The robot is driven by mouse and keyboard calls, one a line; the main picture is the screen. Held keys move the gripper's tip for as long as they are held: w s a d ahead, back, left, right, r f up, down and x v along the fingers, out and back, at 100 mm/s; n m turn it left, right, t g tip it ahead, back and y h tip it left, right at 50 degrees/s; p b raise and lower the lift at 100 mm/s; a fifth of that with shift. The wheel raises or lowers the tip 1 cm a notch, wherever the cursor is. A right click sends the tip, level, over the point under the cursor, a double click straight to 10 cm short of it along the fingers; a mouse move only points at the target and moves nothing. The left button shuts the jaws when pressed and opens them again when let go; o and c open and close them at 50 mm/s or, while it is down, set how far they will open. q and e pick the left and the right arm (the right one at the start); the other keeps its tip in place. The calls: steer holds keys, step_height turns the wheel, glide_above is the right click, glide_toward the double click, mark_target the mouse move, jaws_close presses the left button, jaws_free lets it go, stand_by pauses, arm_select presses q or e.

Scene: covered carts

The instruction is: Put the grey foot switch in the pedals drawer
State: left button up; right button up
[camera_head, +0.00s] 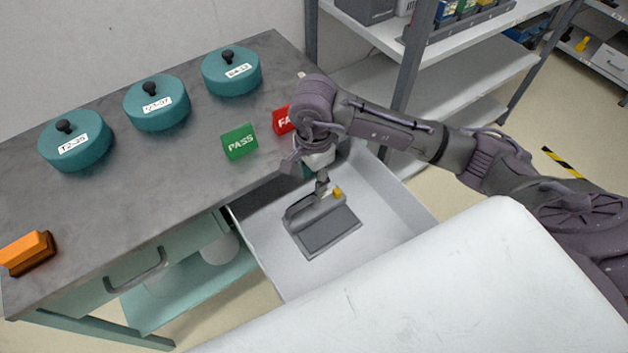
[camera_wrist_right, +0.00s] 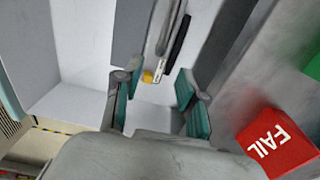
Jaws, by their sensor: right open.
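The grey foot switch (camera_head: 328,231) lies on the floor of the open white drawer (camera_head: 397,190), with a yellow piece at its far end. Part of it also shows in the right wrist view (camera_wrist_right: 130,38), with the yellow piece just beyond the fingers. No label on the drawer is visible. My right gripper (camera_head: 312,172) is above the far end of the drawer, behind the foot switch. In the right wrist view its two teal fingers (camera_wrist_right: 157,98) are apart with nothing held between them. My left gripper is out of view.
The grey bench top (camera_head: 190,175) carries three teal lidded pots (camera_head: 156,104), a green PASS block (camera_head: 239,142), a red FAIL block (camera_wrist_right: 277,143) close to my right gripper and an orange block (camera_head: 28,252). A shelf rack (camera_head: 470,90) stands behind. A white surface fills the front.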

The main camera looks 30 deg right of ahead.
step_height(320, 180, up, 3)
steer(key=shift+r+p, duration=0.15)
steer(key=shift+p, duration=0.35)
